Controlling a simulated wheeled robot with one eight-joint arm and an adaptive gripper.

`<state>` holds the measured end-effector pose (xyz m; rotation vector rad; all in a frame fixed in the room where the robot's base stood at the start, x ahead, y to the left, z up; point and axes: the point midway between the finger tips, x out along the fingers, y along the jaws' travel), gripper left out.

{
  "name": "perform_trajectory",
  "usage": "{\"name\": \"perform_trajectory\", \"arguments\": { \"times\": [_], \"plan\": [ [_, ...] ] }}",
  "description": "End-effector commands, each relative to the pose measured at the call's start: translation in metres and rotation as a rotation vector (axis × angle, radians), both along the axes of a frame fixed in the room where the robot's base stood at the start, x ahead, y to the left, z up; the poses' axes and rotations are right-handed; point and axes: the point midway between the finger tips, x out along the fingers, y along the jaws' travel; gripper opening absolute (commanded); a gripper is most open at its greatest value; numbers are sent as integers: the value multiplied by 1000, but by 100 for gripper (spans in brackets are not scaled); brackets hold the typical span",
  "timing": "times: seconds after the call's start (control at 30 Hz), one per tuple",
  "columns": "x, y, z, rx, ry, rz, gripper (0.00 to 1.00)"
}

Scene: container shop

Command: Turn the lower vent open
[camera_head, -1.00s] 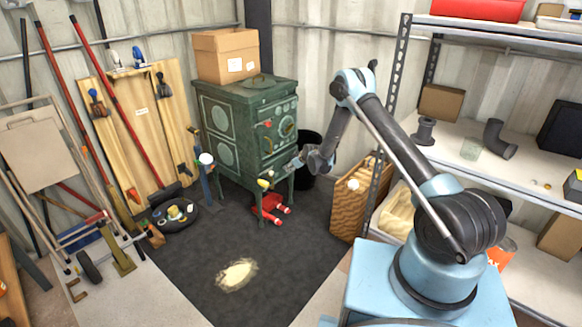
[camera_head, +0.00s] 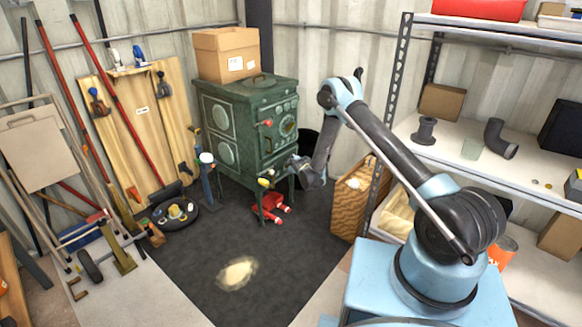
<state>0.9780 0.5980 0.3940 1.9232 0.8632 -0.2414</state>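A dark green stove (camera_head: 225,107) stands in the far corner on short legs. Its front faces right, with a red knob (camera_head: 267,123) and a round dial-like vent (camera_head: 288,127) on the upper part. My gripper (camera_head: 291,166) is close to the lower part of the stove front. It and my wrist cover much of that area, so I cannot make out the lower vent. I cannot tell whether the gripper touches the stove. Its fingers are too small and dark to show whether they are open or shut.
A cardboard box (camera_head: 226,55) sits on the stove.

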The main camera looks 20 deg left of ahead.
Motion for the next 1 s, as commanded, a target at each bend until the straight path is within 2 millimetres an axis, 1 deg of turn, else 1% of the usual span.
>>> {"name": "perform_trajectory", "arguments": {
  "times": [0.03, 0.4, 0.43, 0.5, 0.87, 1.0],
  "plan": [
    [4, -3, 1, -5, -15, -4, 29],
    [5, -4, 2, -9, -25, -5, 29],
    [5, -4, 2, -9, -25, -5, 60],
    [5, -4, 1, -10, -24, -6, 73],
    [1, -3, 1, -9, -21, -2, 73],
    [-8, -8, 7, -9, -20, -2, 73]
  ]
}}
